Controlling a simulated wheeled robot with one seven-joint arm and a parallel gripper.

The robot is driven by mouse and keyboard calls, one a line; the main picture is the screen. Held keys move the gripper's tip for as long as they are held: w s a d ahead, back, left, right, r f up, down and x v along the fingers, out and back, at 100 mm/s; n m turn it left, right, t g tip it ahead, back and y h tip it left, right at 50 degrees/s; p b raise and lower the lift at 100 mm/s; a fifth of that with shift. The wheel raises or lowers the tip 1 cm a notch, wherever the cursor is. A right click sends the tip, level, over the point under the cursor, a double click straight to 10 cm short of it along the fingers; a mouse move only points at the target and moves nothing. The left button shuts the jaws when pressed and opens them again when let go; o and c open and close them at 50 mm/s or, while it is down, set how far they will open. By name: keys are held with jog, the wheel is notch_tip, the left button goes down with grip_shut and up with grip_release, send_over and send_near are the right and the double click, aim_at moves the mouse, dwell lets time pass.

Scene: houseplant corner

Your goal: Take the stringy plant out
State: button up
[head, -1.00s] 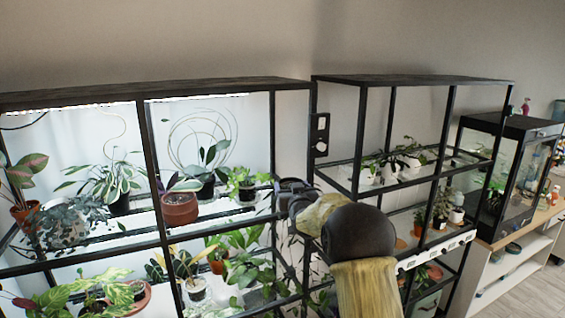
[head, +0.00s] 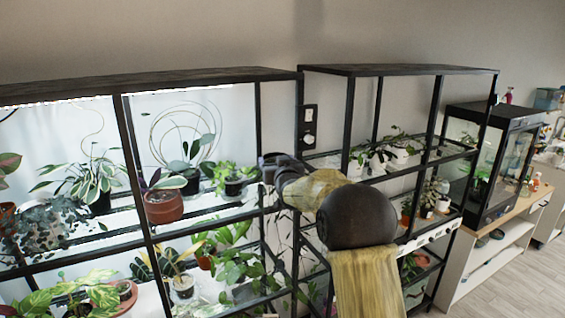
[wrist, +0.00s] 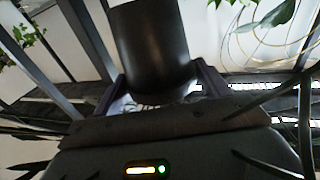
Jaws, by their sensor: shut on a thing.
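My gripper (head: 268,166) is at the right front post of the left shelf unit, at the height of its upper shelf. In the wrist view its two fingers (wrist: 158,92) are shut on a dark, smooth, cylindrical pot (wrist: 153,45). The pot's top is cut off by the frame, so its plant is not clear. Thin dark strap-like leaves (wrist: 292,92) show beside the gripper; I cannot tell whether they belong to it. A plant with long striped arching leaves (head: 92,180) stands on the left unit's upper shelf. I cannot tell which plant is the stringy one.
A small leafy plant (head: 233,176) stands left of my gripper, and a reddish-brown pot (head: 164,206) further left. Black frame posts (head: 138,180) are close around. The right shelf unit (head: 400,70) also holds plants.

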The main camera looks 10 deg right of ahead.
jog(key=s+d+b, duration=0.2)
jog(key=s+d, duration=0.1)
jog(key=s, duration=0.6)
jog(key=s+d+b, duration=0.3)
jog(key=s+d, duration=0.1)
jog(key=s, duration=0.4)
jog(key=shift+s, duration=0.4)
jog(key=shift+w, duration=0.15)
